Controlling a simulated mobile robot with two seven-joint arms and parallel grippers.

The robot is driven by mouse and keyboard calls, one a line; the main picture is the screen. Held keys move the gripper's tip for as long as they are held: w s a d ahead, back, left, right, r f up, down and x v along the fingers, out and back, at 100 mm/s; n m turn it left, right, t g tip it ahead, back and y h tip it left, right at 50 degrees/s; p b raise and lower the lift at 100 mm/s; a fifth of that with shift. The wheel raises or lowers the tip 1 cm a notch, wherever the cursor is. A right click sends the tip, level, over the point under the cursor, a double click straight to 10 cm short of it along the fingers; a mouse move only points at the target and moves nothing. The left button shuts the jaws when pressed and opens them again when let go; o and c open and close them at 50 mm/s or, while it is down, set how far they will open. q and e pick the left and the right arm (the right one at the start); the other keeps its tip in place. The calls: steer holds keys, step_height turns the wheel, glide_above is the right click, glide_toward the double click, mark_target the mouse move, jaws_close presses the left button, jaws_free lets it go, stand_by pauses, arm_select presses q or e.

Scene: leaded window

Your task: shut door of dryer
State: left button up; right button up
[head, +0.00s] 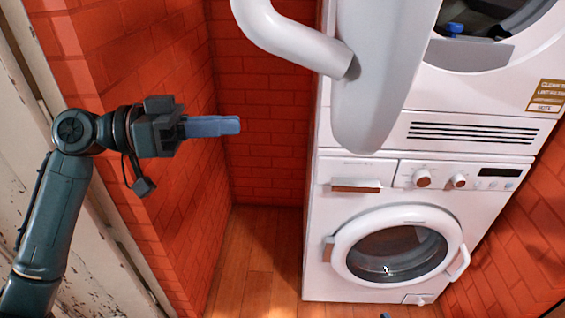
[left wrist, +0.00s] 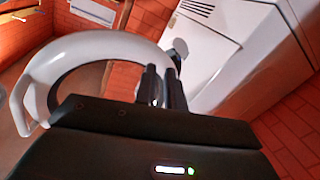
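The dryer (head: 455,90) is the upper white machine of a stack. Its round door (head: 375,110) stands open, swung out toward me and seen nearly edge-on, with a curved white handle (head: 285,42) at its left. The dark opening (head: 500,12) shows at the top right. My left gripper (head: 238,125) is left of the door, fingers pointing right, apart from it in the head view. In the left wrist view the door (left wrist: 95,45) is a white ring behind the fingers (left wrist: 160,72), which are close together with nothing seen between them. My right gripper is not in view.
The white washer (head: 340,220) stands below, its round door (head: 400,250) shut. Red brick walls (head: 265,110) stand behind and at both sides. A blue item (head: 455,28) shows in the dryer opening. Wooden floor (head: 250,260) is clear left of the washer.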

arm_select(q)
steer(key=s+a+r+m+g, duration=0.1)
steer(key=s+r+m+g, duration=0.1)
steer(key=s, duration=0.1)
steer(key=s+a+r+m+g+b, duration=0.1)
steer(key=s+r+m+g, duration=0.1)
steer(key=s+r, duration=0.1)
steer(key=s+r+m+g+b, duration=0.1)
steer(key=s+r+m+g, duration=0.1)
steer(key=r+m, duration=0.1)
steer(key=shift+s+a+r+h, duration=0.1)
steer(key=shift+s+a+h, duration=0.2)
steer(key=shift+s+a, duration=0.1)
jaws_close()
steer(key=s+d+p, duration=0.2)
steer(key=d, duration=1.1)
steer(key=shift+s+d+r, duration=0.15)
steer(key=shift+s+d, duration=0.05)
steer(key=shift+d, duration=0.2)
steer(key=shift+d, duration=0.1)
